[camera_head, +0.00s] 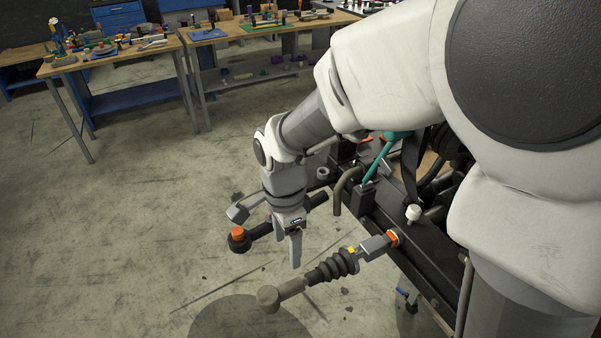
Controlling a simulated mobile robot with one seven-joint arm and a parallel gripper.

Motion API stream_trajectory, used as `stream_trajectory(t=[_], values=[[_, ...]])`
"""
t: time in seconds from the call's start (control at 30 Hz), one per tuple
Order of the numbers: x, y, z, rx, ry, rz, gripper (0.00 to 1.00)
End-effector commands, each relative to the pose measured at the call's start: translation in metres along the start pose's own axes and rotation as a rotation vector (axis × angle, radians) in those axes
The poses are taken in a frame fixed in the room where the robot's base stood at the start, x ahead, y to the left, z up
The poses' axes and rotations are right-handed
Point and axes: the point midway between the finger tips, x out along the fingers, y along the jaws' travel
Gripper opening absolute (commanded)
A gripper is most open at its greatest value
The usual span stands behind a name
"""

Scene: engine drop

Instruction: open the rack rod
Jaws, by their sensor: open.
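A rod assembly, which looks like the rack rod (329,268), sticks out to the lower left from the dark engine frame (420,262). It has a grey rounded end, black ribbed bellows, a yellow mark and a metal block with an orange ring at the frame. My gripper (290,246) points down with its fingers apart and nothing seen between them. It appears just above and left of the bellows in the picture. I cannot tell its true distance from the rod, and no contact is clear.
A black arm with an orange cap (238,233) juts out left behind my gripper. A teal-handled part (377,158) and a white knob (413,213) sit on the frame. Workbenches (120,60) with tools stand at the back. The floor at left is clear.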

Motion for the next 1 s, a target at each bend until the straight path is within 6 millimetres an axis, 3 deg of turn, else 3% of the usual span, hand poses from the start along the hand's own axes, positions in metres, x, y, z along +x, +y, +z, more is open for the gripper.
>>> stream_trajectory(t=[0.3, 0.6, 0.8, 1.0], values=[[0.065, 0.002, 0.0, -0.002, 0.0, 0.007, 0.73], [0.118, 0.001, -0.001, -0.001, 0.0, 0.005, 0.73], [0.144, 0.001, -0.001, -0.002, 0.0, 0.002, 0.73], [0.157, 0.001, -0.001, -0.001, 0.0, 0.0, 0.73]])
